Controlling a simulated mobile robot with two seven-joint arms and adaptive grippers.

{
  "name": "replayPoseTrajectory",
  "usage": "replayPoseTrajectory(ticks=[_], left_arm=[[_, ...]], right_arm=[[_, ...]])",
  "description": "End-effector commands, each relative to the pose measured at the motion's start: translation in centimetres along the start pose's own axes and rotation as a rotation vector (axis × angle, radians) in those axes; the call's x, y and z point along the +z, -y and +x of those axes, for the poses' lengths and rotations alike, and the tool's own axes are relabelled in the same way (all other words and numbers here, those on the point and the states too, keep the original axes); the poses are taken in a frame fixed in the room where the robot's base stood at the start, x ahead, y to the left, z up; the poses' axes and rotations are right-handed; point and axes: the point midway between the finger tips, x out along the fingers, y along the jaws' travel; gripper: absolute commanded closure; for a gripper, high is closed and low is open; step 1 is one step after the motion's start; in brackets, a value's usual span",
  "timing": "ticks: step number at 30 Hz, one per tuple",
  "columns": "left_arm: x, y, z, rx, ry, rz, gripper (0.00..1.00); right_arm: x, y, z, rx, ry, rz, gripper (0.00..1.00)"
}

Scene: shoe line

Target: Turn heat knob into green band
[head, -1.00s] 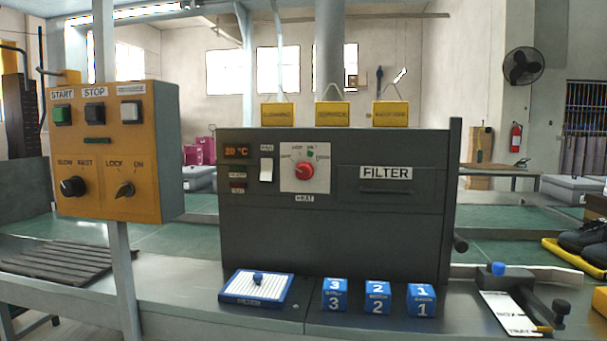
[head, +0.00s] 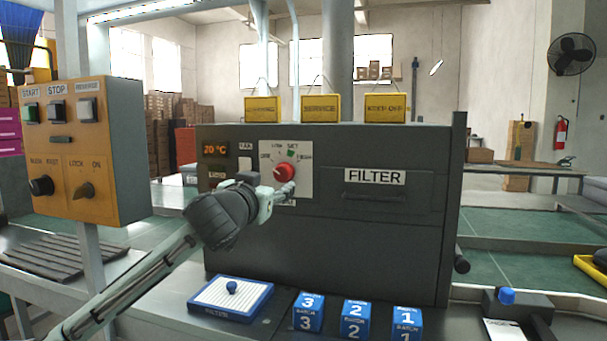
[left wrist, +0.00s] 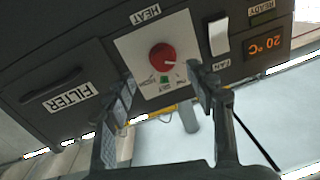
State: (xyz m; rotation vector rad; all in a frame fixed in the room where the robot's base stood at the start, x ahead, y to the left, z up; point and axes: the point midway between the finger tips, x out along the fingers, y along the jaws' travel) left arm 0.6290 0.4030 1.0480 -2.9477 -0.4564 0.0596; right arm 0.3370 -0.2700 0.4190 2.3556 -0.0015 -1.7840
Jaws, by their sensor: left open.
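The red heat knob (head: 284,172) sits on a white dial plate (head: 304,189) on the dark oven's front. In the left wrist view, upside down, the knob (left wrist: 163,57) has a pale pointer mark toward the right, off the green band. The green band (head: 291,153) is a small patch above the knob, also visible in the left wrist view (left wrist: 163,79). My left gripper (head: 280,193) is open at the lower part of the plate. In the left wrist view its fingers (left wrist: 162,80) are apart, with the knob beyond and between them; contact is not visible. My right gripper is out of view.
The temperature display (head: 215,149) reads 20 °C. A white fan switch (head: 245,164) is left of the dial; the FILTER drawer (head: 374,187) is right. An orange control box (head: 78,150) stands left. A filter tray (head: 232,316) and blue batch blocks (head: 355,318) lie below.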

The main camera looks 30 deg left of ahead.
Motion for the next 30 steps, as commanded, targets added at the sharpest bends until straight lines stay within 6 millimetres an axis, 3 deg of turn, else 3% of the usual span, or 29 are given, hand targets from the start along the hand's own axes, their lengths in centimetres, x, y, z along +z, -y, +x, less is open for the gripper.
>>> replayPoseTrajectory(ticks=[5, 18, 29, 30], left_arm=[[-1.0, 0.3, 0.9, -0.004, -0.015, -0.005, 0.44], [-1.0, 0.3, 7.1, -0.003, -0.013, -0.004, 0.44], [-0.8, 0.2, 7.7, -0.002, -0.014, -0.003, 0.44], [-0.8, 0.2, 7.7, -0.002, -0.014, -0.003, 0.49]], right_arm=[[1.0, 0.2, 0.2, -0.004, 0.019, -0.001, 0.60], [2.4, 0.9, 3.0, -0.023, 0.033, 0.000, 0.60], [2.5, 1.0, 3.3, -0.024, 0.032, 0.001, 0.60], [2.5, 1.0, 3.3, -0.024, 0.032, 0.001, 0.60]])
